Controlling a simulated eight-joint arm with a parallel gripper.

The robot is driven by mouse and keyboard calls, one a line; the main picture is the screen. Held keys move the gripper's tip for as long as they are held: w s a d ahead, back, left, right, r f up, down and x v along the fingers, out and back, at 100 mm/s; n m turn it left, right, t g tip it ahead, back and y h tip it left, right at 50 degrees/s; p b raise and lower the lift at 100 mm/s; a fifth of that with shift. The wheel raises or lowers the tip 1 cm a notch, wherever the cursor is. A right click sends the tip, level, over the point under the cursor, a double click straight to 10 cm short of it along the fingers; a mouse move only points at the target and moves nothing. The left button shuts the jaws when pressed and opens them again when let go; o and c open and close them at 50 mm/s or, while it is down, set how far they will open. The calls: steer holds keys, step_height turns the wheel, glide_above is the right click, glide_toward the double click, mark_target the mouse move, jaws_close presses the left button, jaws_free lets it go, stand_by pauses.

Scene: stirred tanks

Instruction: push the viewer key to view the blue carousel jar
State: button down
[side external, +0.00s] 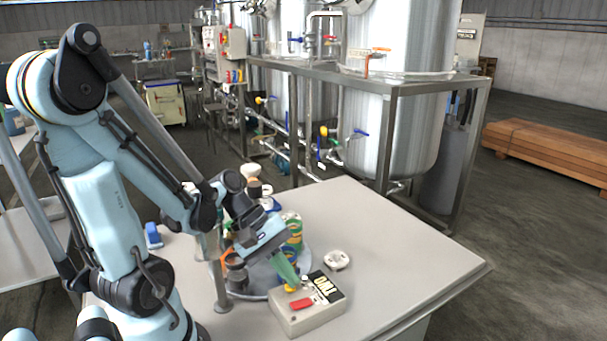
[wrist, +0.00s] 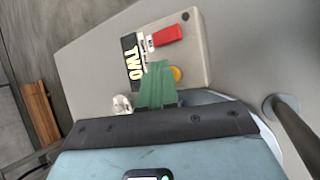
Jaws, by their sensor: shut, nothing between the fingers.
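A pale grey box (side external: 310,317) stands at the table's front. On it are a red key (side external: 301,303), a yellow button (side external: 290,288) and a black label; in the wrist view the label (wrist: 133,60) reads "TWO". My gripper (side external: 297,283) points down at the box, its green fingers shut and empty. In the wrist view the fingers (wrist: 158,68) end between the label and the yellow button (wrist: 177,74), short of the red key (wrist: 166,36). I cannot tell whether they touch the box. The carousel (side external: 262,279) is behind my gripper.
A small white round part (side external: 337,260) lies right of the carousel. A grey post (side external: 220,285) stands at the carousel's left. A blue object (side external: 153,236) sits at the table's left. The table's right side (side external: 420,262) is clear. Steel tanks stand behind.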

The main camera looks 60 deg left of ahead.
mark_target(288, 286)
steer(key=shift+r, duration=0.9)
step_height(288, 286, up, 5)
stand_by(0.5)
stand_by(0.5)
